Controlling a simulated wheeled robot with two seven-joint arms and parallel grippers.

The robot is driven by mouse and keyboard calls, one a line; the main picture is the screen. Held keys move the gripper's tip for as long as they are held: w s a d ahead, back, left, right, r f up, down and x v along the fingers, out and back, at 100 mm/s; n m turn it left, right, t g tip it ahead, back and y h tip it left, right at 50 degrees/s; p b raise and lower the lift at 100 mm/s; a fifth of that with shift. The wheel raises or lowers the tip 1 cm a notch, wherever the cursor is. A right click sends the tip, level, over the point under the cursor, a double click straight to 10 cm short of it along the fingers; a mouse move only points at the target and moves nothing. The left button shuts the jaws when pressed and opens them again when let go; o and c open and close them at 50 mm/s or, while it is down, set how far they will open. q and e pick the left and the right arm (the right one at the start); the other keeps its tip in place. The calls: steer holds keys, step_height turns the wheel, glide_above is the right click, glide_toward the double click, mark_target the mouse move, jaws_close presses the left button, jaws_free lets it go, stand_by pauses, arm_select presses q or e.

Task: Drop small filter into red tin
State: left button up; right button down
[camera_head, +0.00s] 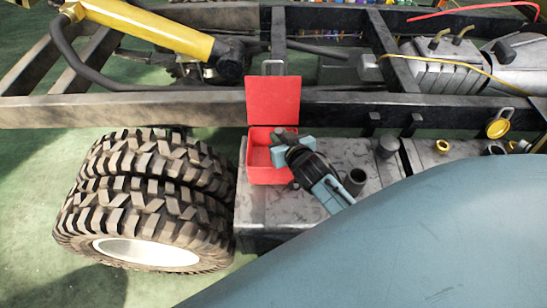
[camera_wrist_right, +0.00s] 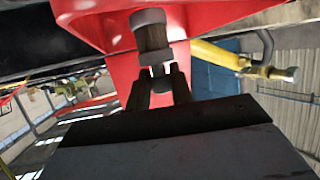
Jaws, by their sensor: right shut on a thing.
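The red tin (camera_head: 258,160) stands on a grey metal box beside the frame rail, with its lid (camera_head: 272,100) raised. Its red walls also show close up in the wrist view (camera_wrist_right: 90,20). My right gripper (camera_head: 290,152) is over the right part of the tin's opening. In the wrist view its fingers (camera_wrist_right: 157,78) are shut on the small filter (camera_wrist_right: 152,38), a dark cylinder with pale ends, held against a red background. The filter cannot be made out clearly in the head view. My left gripper is not in view.
Large twin tyres (camera_head: 150,200) stand left of the metal box (camera_head: 260,215). A dark chassis rail (camera_head: 400,108) runs behind the tin. A short dark upright pipe (camera_head: 355,181) stands right of the gripper. A yellow cylinder (camera_head: 150,28) is at upper left.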

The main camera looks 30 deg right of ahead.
steer(key=c, duration=1.3)
jaws_free()
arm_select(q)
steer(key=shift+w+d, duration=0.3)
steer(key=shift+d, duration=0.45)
arm_select(e)
steer(key=shift+o, duration=0.7)
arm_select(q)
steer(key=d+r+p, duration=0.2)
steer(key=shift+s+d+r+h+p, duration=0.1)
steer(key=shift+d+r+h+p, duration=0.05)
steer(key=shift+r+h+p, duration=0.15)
arm_select(e)
steer(key=v, duration=1.3)
steer(key=shift+s, duration=0.2)
steer(key=shift+a, duration=0.1)
